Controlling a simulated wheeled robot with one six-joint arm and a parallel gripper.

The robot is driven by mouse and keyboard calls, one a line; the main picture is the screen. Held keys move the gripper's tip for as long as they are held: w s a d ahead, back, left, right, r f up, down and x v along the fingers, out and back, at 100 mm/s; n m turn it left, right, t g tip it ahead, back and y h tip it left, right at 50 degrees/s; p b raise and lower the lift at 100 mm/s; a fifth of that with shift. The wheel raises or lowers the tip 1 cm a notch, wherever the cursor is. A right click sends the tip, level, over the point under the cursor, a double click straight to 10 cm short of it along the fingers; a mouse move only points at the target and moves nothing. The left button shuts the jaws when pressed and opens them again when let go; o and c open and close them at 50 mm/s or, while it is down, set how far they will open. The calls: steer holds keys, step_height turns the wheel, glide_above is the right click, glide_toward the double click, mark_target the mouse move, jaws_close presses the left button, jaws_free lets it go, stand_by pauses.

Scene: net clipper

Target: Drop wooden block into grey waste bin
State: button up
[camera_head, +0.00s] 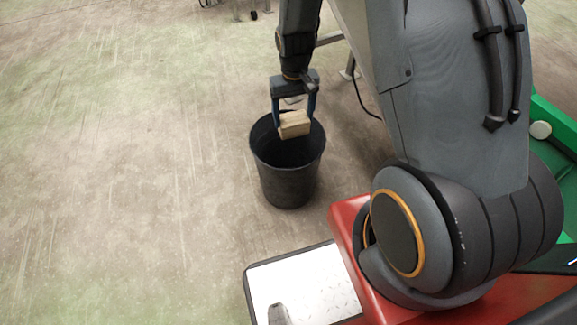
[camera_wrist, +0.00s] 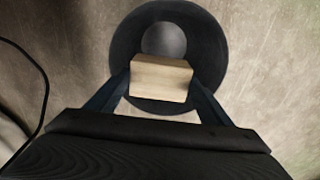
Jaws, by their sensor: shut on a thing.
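A pale wooden block (camera_head: 294,124) is held between the two fingers of my gripper (camera_head: 293,112), which is shut on it. The grey waste bin (camera_head: 287,180) is dark, round and upright on the floor, with its open top facing up. In the head view the block shows over the bin's opening. In the wrist view the block (camera_wrist: 161,79) lies in front of the bin (camera_wrist: 215,45) and hides part of its near side. The block's exact height above the rim is hard to tell.
A black cable (camera_wrist: 45,85) runs over the floor near the bin. A white plate (camera_head: 300,285) and a red surface (camera_head: 347,225) are at the front, a green part (camera_head: 555,130) at the right. The floor left of the bin is clear.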

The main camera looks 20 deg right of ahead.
steer(key=shift+f+b, duration=1.95)
steer(key=shift+f, duration=0.35)
steer(key=o, duration=1.2)
steer(key=shift+o, duration=0.2)
steer(key=shift+r+p, duration=1.15)
steer(key=shift+r, duration=2.8)
